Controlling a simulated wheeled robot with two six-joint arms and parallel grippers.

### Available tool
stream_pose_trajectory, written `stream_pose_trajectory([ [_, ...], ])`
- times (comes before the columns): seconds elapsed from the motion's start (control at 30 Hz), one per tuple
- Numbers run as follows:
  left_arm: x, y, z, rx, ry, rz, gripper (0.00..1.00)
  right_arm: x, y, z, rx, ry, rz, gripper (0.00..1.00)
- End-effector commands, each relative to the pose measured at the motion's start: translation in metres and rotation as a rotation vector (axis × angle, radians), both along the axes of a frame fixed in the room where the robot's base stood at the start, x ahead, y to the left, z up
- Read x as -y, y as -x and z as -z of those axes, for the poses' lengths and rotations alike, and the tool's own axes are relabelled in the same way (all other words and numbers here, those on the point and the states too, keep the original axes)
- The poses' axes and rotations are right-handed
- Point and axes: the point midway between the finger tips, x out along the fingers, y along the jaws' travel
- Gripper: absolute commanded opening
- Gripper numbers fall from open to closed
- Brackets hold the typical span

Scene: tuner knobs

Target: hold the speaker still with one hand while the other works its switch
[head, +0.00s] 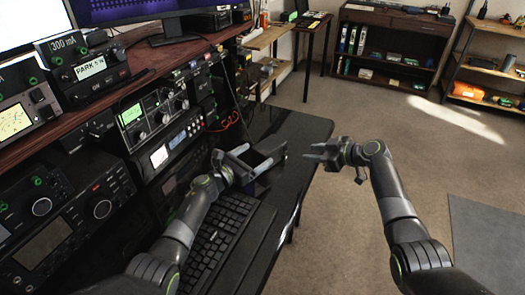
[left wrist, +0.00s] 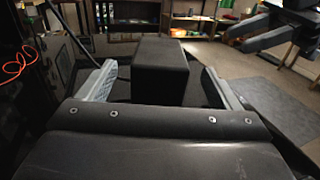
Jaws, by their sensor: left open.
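The speaker appears to be the plain black box (left wrist: 160,68) between my left gripper's fingers in the left wrist view. Gaps show on both sides of it there. In the head view the dark speaker (head: 268,147) stands on the black desk, partly covered by the fingers. My left gripper (head: 251,162) is open around the speaker. I see no switch.
A black keyboard (head: 222,232) lies on the desk (head: 300,127) near my left arm. Stacked radio units (head: 150,120) with knobs line the left side. Red cable (head: 224,122) hangs behind the desk. Open floor (head: 370,115) lies to the right.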

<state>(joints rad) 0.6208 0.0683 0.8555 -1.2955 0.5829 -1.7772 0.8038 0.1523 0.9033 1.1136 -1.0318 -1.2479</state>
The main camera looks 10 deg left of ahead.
Motion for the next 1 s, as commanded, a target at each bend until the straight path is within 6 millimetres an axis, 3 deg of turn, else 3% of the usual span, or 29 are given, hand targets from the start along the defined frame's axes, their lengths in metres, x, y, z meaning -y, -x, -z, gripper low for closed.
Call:
stream_pose_trajectory([
  [0.43,0.022,-0.028,0.000,-0.001,0.000,0.001,0.85,0.000,0.000,0.000,0.000,0.000,0.000,0.36],
  [0.93,0.025,-0.032,0.000,0.000,0.000,0.000,0.85,0.000,0.000,0.000,0.000,0.000,0.000,0.36],
  [1.0,0.025,-0.032,0.000,-0.001,-0.001,0.000,0.78,0.000,0.000,0.000,0.000,0.000,0.000,0.36],
])
